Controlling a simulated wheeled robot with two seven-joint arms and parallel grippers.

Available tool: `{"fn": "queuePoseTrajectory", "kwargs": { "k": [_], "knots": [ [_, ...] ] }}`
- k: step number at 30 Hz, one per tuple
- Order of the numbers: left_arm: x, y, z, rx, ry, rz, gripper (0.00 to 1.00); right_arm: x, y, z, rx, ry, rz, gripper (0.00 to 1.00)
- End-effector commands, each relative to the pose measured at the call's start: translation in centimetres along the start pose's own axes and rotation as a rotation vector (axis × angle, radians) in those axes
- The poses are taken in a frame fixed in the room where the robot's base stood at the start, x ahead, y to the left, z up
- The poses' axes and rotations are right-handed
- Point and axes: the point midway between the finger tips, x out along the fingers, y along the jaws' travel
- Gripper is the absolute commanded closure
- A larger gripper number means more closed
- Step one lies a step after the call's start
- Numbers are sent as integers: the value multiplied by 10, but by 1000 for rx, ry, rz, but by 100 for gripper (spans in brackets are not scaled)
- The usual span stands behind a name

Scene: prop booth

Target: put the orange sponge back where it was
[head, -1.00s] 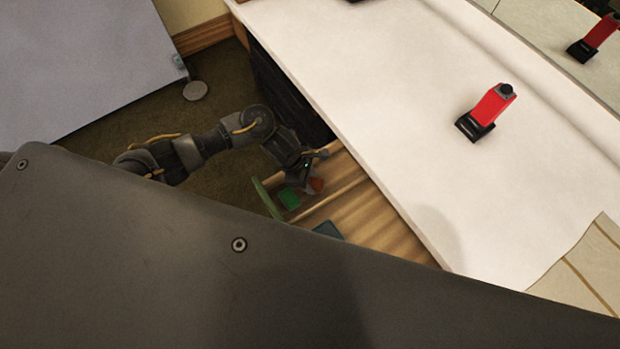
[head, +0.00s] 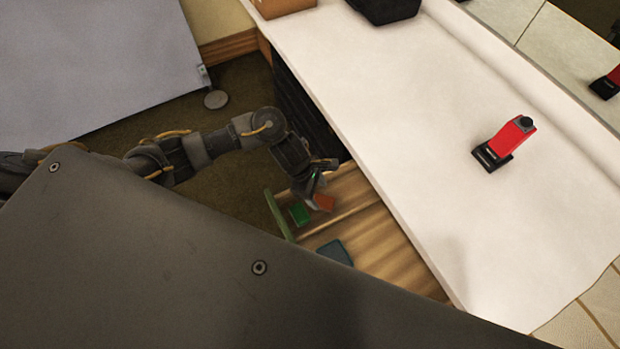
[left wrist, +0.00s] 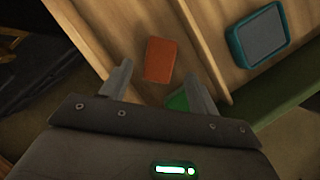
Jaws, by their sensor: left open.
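The orange sponge (head: 324,202) lies in an open wooden drawer (head: 385,240) below the counter; it also shows in the left wrist view (left wrist: 159,60). My left gripper (head: 314,188) is just above the sponge. In the left wrist view its fingers (left wrist: 155,76) are open, with the sponge beyond and between their tips, apparently not gripped. A green block (head: 299,212) lies close by, partly hidden by a finger in the left wrist view. My right gripper is not in view.
A thin divider (left wrist: 203,52) separates the sponge from a teal-edged block (left wrist: 258,36). The drawer has a green front panel (head: 279,214). The white counter (head: 430,130) overhangs beside my arm and bears a red-and-black device (head: 504,143).

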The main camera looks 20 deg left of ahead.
Motion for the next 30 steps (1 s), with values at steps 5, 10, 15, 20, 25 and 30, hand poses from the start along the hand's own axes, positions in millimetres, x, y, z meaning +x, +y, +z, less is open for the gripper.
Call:
{"fn": "queuePoseTrajectory", "kwargs": {
  "k": [5,10,15,20,25,30],
  "knots": [
    [-40,2,0,5,0,5,39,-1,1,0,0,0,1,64],
    [-68,1,0,3,1,4,39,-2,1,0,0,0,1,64],
    [-80,1,0,0,0,2,39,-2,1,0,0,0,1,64],
    [-82,0,0,-1,0,0,39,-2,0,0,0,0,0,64],
    [-82,0,0,-1,0,0,39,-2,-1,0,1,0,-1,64],
    [-82,0,0,-1,0,0,39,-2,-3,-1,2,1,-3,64]
  ]
}}
